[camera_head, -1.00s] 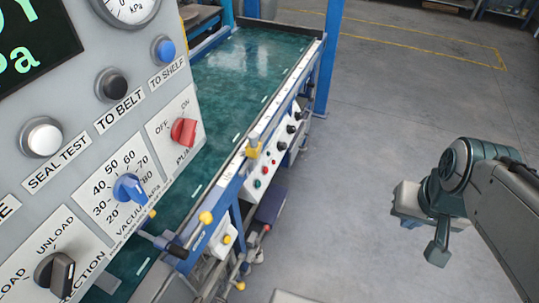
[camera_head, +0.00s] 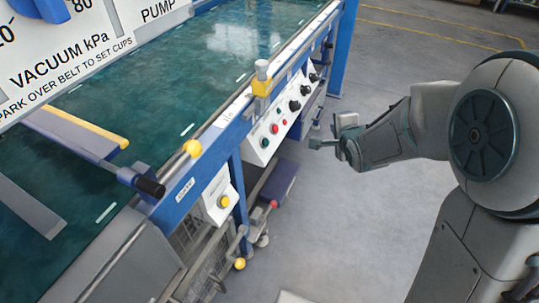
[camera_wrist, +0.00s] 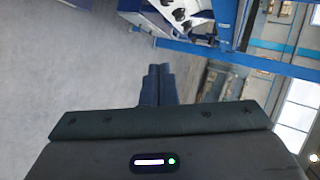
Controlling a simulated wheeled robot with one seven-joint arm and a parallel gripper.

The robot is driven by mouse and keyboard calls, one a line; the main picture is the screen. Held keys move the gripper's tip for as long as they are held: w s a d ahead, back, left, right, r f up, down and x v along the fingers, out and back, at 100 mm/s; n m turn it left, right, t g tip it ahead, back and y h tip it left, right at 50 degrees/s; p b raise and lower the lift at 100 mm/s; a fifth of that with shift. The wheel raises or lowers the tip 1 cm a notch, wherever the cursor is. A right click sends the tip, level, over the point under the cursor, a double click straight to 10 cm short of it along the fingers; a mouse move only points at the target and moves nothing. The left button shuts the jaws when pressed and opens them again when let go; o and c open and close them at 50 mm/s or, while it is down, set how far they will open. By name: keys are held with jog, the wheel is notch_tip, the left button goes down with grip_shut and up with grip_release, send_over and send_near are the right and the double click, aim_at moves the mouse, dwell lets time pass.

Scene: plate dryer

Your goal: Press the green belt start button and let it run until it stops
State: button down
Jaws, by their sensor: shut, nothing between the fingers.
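The green belt start button (camera_head: 264,142) is on the white control box on the side of the belt frame in the head view, with a red button (camera_head: 274,128) just above and right of it. The green belt (camera_head: 150,90) lies behind the frame. My gripper (camera_head: 318,143) is in the air to the right of the box, apart from it, its fingers toward the box. In the wrist view my gripper (camera_wrist: 158,85) shows its fingers together with nothing between them. The white box shows at the top of the wrist view, its green button not distinguishable there.
A grey panel with a vacuum dial (camera_head: 60,45) fills the upper left. A black-handled lever (camera_head: 148,187) and a yellow knob (camera_head: 192,148) stick out at the belt's near edge. A yellow button (camera_head: 224,201) sits on a lower box.

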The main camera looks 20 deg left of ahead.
aim_at(265, 143)
jog(key=a+f+m+y+b, duration=0.2)
jog(key=a+f+y+b, duration=0.1)
jog(key=a+f, duration=0.5)
jog(key=shift+a+t+y+b, duration=0.3)
jog(key=shift+a+b, duration=0.35)
jog(key=shift+a, duration=0.05)
jog(key=shift+w+r, duration=0.1)
jog(key=a+f+b, duration=0.2)
jog(key=a+f, duration=0.2)
jog(key=a, duration=0.3)
jog(key=shift+w+a+f+b, duration=0.25)
jog(key=shift+w+b, duration=0.05)
jog(key=shift+b, duration=0.1)
dwell(1.0)
jog(key=shift+a+f+b, duration=0.15)
jog(key=shift+a+b, duration=0.25)
jog(key=shift+b, duration=0.1)
